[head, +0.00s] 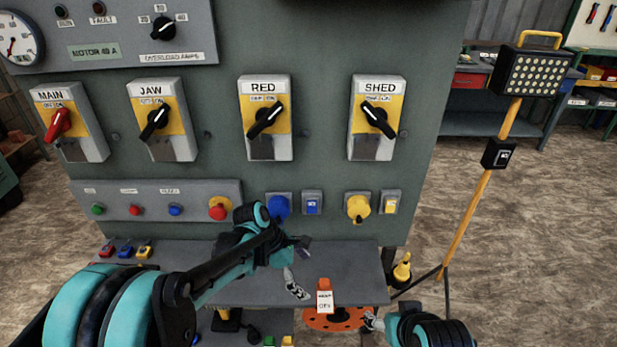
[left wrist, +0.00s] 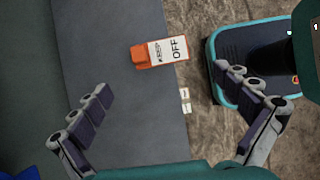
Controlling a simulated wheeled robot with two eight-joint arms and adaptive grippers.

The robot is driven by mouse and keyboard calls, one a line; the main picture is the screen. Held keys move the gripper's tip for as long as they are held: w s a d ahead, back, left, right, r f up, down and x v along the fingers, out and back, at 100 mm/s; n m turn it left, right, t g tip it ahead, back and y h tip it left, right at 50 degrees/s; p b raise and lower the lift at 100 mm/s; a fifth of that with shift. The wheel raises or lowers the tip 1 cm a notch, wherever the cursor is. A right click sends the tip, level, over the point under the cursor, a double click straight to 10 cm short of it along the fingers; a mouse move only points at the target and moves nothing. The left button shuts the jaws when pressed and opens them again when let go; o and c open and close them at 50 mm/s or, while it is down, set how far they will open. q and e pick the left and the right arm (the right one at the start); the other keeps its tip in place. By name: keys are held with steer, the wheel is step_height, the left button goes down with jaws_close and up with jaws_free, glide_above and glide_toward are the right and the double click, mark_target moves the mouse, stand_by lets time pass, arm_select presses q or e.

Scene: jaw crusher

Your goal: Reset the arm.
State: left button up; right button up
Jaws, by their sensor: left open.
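My left gripper (head: 299,266) is open and empty above the grey shelf of the panel in the head view. In the left wrist view its two fingers (left wrist: 162,88) are spread wide apart, with nothing between them. An orange and white tag reading OFF (head: 325,297) lies at the shelf's front edge, just right of the gripper; it also shows in the left wrist view (left wrist: 160,52), beyond the fingertips and apart from them. My right gripper (head: 372,320) shows only in part at the bottom of the head view, and its opening is unclear.
The green panel carries switches MAIN (head: 68,122), JAW (head: 162,120), RED (head: 265,118) and SHED (head: 377,118), with buttons below. Small red, blue and yellow padlocks (head: 125,249) lie on the shelf (head: 190,258).

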arm_select(q)
steer(key=s+a+r+m+t+y, duration=0.2)
steer(key=s+a+r+m+t, duration=0.1)
steer(key=s+a+m, duration=0.5)
steer(key=s+a+r+m+t+y, duration=0.3)
steer(key=s+a+r+m+t, duration=0.1)
steer(key=s+a+m, duration=0.4)
steer(key=shift+s+a+r+m+y, duration=0.3)
steer(key=shift+a+r+m, duration=0.35)
steer(key=shift+m, duration=0.35)
steer(key=shift+c, duration=0.3)
